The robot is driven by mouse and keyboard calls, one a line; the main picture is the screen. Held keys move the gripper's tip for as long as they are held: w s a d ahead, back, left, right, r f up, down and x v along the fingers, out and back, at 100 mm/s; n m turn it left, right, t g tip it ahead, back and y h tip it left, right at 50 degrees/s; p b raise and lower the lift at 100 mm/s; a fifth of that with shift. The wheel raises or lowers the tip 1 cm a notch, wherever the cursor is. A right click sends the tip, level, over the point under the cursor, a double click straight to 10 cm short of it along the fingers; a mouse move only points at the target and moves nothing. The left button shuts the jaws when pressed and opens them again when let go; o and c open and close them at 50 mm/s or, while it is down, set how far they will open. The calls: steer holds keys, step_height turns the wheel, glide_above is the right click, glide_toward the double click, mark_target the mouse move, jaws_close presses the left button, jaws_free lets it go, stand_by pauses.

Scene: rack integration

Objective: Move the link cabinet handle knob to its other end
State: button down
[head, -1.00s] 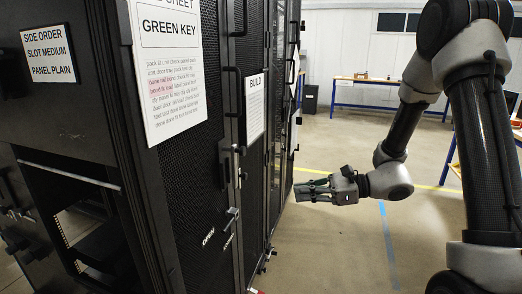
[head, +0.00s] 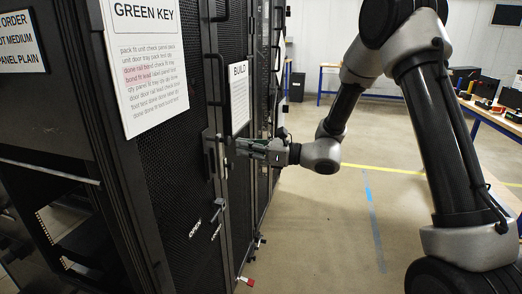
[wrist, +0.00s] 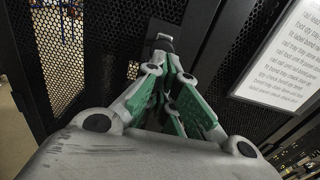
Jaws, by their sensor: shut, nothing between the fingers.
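My gripper (head: 243,147) is shut and empty, reaching left toward the black mesh cabinet doors. A dark upright handle (head: 211,155) stands on the near door edge, just left of the fingertips. In the wrist view, my gripper's green-padded fingers (wrist: 166,58) point at a small dark block (wrist: 164,38) on the door frame; I cannot tell whether they touch it. Below the handle, a small metal lever knob (head: 218,209) sticks out near an "OPEN" label (head: 195,229). No "link" label is readable, so I cannot tell which cabinet has that name.
The near door carries a "GREEN KEY" sheet (head: 150,70); a "BUILD" sign (head: 238,95) hangs on the door beyond. A red tag (head: 247,281) is near the floor by the doors. The floor on the right is open, with a workbench (head: 490,115) at far right.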

mark_target(225, 140)
steer(key=shift+x, duration=0.9)
steer(key=x, duration=0.3)
steer(key=shift+w+a, duration=0.15)
steer(key=shift+a, duration=0.25)
steer(key=shift+d, duration=0.1)
